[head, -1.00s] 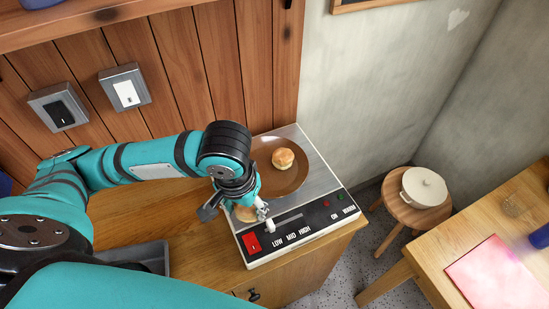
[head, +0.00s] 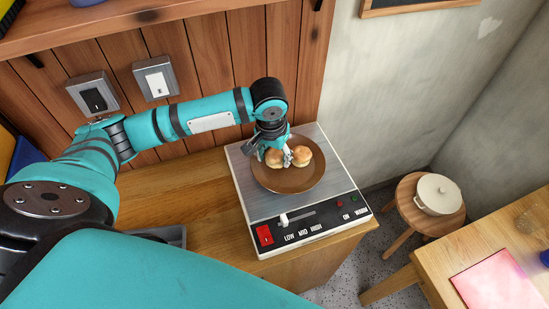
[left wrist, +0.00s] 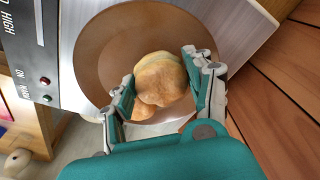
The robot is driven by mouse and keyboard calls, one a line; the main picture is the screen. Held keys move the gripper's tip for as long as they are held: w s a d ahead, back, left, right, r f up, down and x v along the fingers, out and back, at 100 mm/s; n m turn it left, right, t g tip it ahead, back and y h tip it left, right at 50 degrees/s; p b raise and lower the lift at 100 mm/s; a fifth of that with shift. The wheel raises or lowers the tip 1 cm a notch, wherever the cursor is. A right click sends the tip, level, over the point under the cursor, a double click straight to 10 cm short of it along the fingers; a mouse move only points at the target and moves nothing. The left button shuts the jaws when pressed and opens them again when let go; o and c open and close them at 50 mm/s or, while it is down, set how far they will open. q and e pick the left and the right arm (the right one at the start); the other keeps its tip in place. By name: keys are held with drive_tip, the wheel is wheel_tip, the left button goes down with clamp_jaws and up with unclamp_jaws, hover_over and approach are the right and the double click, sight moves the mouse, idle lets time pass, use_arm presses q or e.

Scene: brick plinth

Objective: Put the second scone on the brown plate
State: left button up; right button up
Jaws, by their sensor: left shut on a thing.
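The brown plate (head: 289,184) sits on the metal top of a warmer. One golden scone (head: 301,156) rests on the plate, right of my left gripper (head: 274,155). The left gripper is shut on the second scone (head: 272,159), which is over the plate close beside the first. In the left wrist view the held scone (left wrist: 161,74) sits between the two fingers, with the brown plate (left wrist: 98,60) behind it. Part of the first scone (left wrist: 142,111) shows below it. I cannot tell whether the held scone touches the plate. My right gripper is not in view.
The warmer (head: 240,187) stands on a wooden counter (head: 190,210), with its red switch (head: 264,234) and slider (head: 284,219) at the front. A wooden wall with two switches is behind. A stool with a white pot (head: 438,194) and a table are at right.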

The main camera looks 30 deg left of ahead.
sight(272, 159)
use_arm(q)
wheel_tip(272, 159, down, 2)
drive_tip(key=shift+f, duration=0.25)
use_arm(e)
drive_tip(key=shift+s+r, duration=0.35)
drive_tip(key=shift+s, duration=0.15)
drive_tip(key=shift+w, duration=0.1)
use_arm(q)
drive_tip(key=o, duration=0.8)
drive_tip(key=shift+f, duration=0.15)
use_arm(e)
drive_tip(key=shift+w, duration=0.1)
use_arm(q)
drive_tip(key=r, duration=0.4)
drive_tip(key=s+r+b, duration=0.1)
drive_tip(key=r, duration=0.7)
drive_tip(key=shift+s+d+r, duration=0.1)
drive_tip(key=shift+s+r, duration=0.05)
drive_tip(key=shift+s, duration=0.15)
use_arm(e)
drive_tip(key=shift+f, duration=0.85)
